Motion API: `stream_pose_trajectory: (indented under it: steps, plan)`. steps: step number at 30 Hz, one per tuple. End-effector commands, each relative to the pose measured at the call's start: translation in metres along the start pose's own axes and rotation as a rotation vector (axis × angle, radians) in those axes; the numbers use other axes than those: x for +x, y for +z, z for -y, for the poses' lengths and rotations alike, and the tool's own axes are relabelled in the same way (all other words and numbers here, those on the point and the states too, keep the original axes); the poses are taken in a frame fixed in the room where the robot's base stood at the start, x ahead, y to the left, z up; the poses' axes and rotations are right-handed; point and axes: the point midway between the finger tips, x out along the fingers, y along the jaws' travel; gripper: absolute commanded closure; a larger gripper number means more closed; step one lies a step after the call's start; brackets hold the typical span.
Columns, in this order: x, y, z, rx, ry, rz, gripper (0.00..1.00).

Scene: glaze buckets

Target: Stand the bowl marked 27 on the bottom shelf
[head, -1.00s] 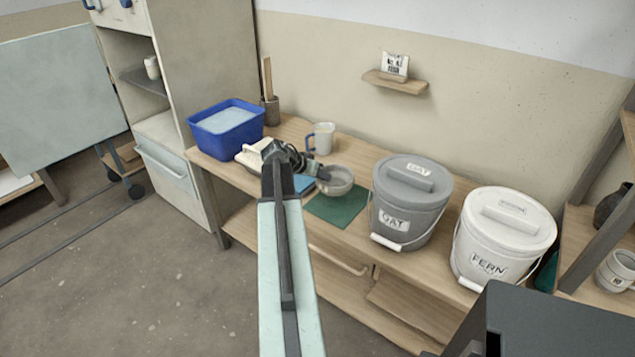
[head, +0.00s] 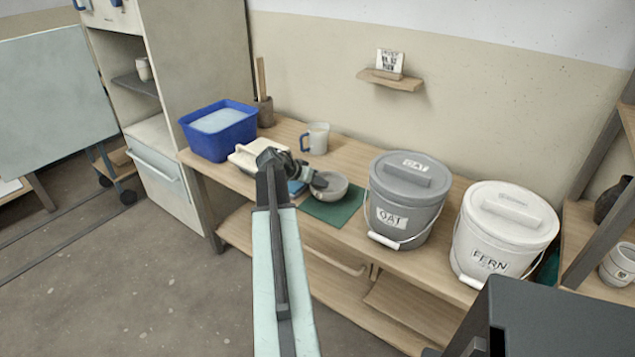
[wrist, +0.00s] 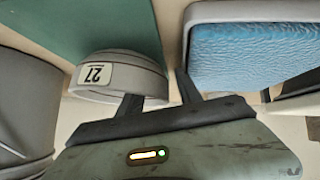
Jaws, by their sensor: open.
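The grey bowl marked 27 (head: 333,186) stands on the green mat (head: 337,209) on the workbench. In the wrist view the bowl (wrist: 112,62) shows its 27 label upside down. My gripper (head: 317,181) is open at the bowl's left side in the head view. In the wrist view its fingers (wrist: 158,95) are apart, one overlapping the bowl's near edge and the other in the gap beside it. I cannot tell whether either touches the bowl. A low shelf (head: 240,226) runs under the bench; a rack (head: 590,215) stands at the right.
The grey OAT bucket (head: 403,215) stands right of the bowl, the white FERN bucket (head: 500,235) beyond it. A blue-topped, grey-rimmed item (wrist: 255,55) lies close beside the gripper. A mug (head: 316,138) and a blue tub (head: 219,140) stand behind and left.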

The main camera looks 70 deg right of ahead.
Motion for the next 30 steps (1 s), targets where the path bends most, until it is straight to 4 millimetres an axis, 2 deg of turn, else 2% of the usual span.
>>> stream_pose_trajectory:
  steps: [4, 12, 18, 22, 30]
  plan:
    - [-0.014, -0.005, -0.002, -0.001, -0.001, 0.000, 0.58]
    - [-0.083, -0.008, -0.004, -0.001, -0.001, -0.001, 0.58]
    - [-0.115, -0.005, -0.003, 0.000, 0.000, 0.000, 0.58]
    - [-0.121, -0.004, -0.003, 0.001, 0.001, 0.000, 0.58]
    - [-0.121, -0.002, -0.002, 0.002, 0.002, 0.001, 0.58]
